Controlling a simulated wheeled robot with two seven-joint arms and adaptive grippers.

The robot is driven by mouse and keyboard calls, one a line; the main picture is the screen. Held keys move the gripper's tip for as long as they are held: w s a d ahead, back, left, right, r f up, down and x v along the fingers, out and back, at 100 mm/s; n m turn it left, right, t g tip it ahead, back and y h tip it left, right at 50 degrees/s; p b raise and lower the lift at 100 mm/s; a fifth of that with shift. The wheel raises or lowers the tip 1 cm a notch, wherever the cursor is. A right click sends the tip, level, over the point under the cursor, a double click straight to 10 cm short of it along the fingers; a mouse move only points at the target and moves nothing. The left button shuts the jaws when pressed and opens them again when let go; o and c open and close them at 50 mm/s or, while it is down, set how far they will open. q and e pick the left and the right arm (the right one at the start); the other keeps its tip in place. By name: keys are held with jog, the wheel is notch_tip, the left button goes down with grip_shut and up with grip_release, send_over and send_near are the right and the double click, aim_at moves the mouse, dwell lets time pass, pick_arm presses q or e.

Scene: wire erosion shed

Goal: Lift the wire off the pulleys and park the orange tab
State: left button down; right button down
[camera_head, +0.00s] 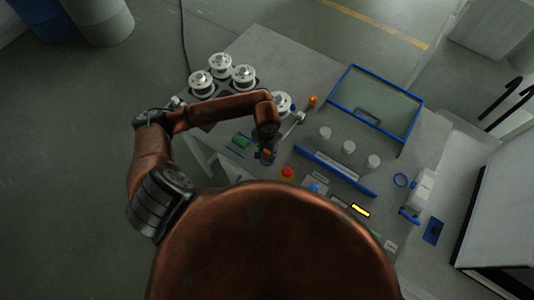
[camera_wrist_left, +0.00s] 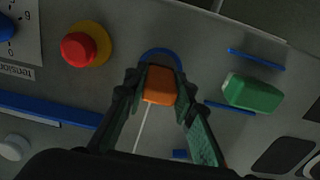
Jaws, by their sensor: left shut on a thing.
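My left gripper (camera_head: 266,157) is low over the worktable, in front of the blue-edged machine panel. In the left wrist view its two fingers (camera_wrist_left: 160,95) are shut on the orange tab (camera_wrist_left: 160,85). A thin pale wire (camera_wrist_left: 142,128) runs from the tab down between the fingers. A blue arc (camera_wrist_left: 158,53) on the surface shows just beyond the tab; whether the tab touches the surface I cannot tell. The wire cannot be made out there. My right gripper is not in view.
A green block (camera_wrist_left: 252,93) lies between blue strips beside the gripper. A red button (camera_wrist_left: 79,49) with a yellow collar is on the other side. Several wire spools (camera_head: 201,82) stand behind my forearm. A blue-framed clear panel (camera_head: 375,105) stands behind the pulleys.

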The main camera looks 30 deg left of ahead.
pick_arm(q)
jog(key=c, duration=1.5)
grip_release()
jog(key=shift+c, duration=0.2)
notch_tip(320, 180, up, 12)
jog(key=shift+r, duration=0.1)
jog(key=shift+a, duration=0.1)
